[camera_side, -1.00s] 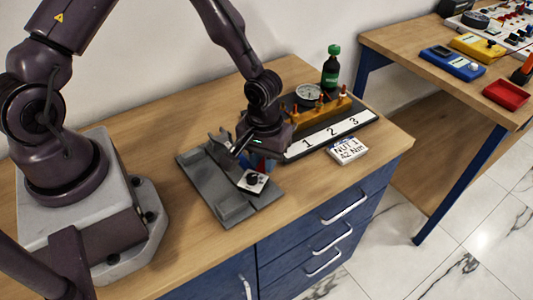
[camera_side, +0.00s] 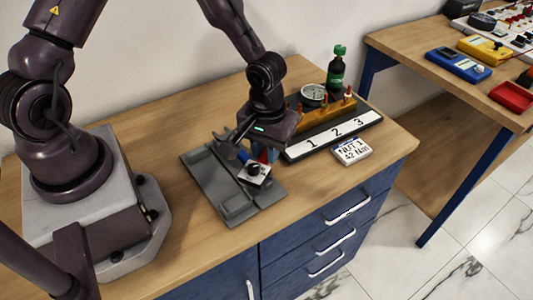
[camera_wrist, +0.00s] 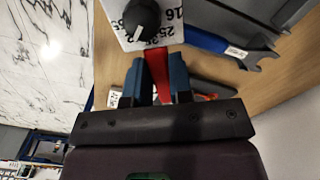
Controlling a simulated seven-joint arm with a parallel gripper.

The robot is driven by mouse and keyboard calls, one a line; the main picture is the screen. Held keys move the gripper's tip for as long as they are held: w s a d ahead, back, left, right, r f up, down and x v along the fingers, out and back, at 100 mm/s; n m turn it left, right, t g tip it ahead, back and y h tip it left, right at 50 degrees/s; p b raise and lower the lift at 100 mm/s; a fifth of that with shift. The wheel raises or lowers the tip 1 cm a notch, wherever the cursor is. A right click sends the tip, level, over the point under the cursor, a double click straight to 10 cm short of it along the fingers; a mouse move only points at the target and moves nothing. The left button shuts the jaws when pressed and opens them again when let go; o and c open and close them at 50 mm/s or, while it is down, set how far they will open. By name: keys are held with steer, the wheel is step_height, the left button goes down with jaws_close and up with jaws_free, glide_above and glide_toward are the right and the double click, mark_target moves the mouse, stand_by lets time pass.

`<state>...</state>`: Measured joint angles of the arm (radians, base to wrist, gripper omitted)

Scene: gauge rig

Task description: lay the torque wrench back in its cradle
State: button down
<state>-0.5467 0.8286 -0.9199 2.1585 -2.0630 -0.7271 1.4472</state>
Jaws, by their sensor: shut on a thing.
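My gripper (camera_wrist: 162,82) is shut on a red bar (camera_wrist: 159,72), which I take as part of the torque wrench. The bar runs to a white numbered plate (camera_wrist: 125,35) with a black knob; the plate also shows in the side view (camera_side: 262,179). A blue piece with a grey open jaw (camera_wrist: 215,43) shows beside the plate; I cannot tell whether it joins the held part. The grey cradle (camera_side: 238,209) lies on the bench, with the plate over its right side. Whether the plate touches the cradle is unclear. My gripper also shows in the side view (camera_side: 265,152).
A numbered strip (camera_side: 335,133) with a brass-coloured block (camera_side: 327,112) and a round gauge (camera_side: 313,94) stands behind right. A green-capped bottle (camera_side: 336,75) is beside them. A "NUT 1 42 Nm" block (camera_side: 352,152) sits near the bench edge.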

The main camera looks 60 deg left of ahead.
steer(key=shift+r, duration=0.5)
